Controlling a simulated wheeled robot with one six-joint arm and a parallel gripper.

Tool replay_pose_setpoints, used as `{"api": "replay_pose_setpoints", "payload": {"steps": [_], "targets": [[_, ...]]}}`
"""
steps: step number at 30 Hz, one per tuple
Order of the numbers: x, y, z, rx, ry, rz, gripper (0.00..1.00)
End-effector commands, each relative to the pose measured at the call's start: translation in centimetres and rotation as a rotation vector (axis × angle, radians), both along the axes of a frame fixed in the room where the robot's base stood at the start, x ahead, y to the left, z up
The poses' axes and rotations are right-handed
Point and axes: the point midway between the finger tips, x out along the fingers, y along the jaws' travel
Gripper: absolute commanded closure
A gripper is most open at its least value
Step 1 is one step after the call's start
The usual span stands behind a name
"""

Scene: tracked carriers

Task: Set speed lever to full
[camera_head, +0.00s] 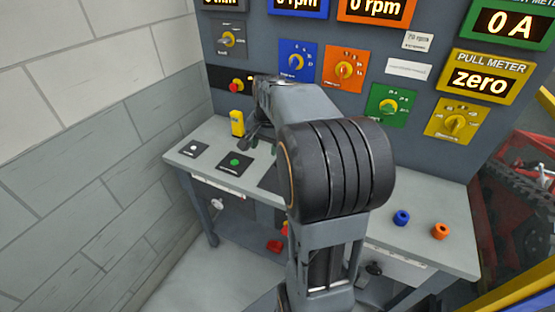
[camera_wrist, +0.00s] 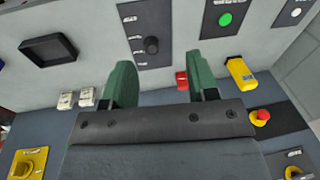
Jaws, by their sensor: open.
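A dark plate (camera_wrist: 147,32) with a black knob (camera_wrist: 151,45) and small white labels lies on the bench in the wrist view. It looks like the speed lever with its scale, but the labels are too small to read. In the head view my arm hides most of that plate. My gripper (camera_wrist: 160,82) is open, its two green fingers apart, with nothing held between them. The knob shows beyond the fingertips, apart from them. In the head view my gripper (camera_head: 257,137) is over the back of the bench, partly hidden by my arm.
A yellow block (camera_wrist: 240,72) and a small red piece (camera_wrist: 182,80) stand close to the right finger. A red button (camera_wrist: 260,117) is on the panel. A brick wall (camera_head: 95,130) bounds the left.

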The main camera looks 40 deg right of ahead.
Motion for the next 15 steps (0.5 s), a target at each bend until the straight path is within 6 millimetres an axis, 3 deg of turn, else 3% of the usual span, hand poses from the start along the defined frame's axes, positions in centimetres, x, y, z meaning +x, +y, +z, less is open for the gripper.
{"api": "replay_pose_setpoints", "payload": {"steps": [1, 6, 11, 15], "targets": [[0.7, -2.2, 0.0, 0.019, 0.014, -0.082, 0.47], [1.9, -6.5, -0.4, 0.060, 0.036, -0.262, 0.47], [2.3, -7.7, -1.6, 0.075, 0.043, -0.320, 0.47], [2.6, -7.6, -3.9, 0.076, 0.045, -0.322, 0.47]]}}
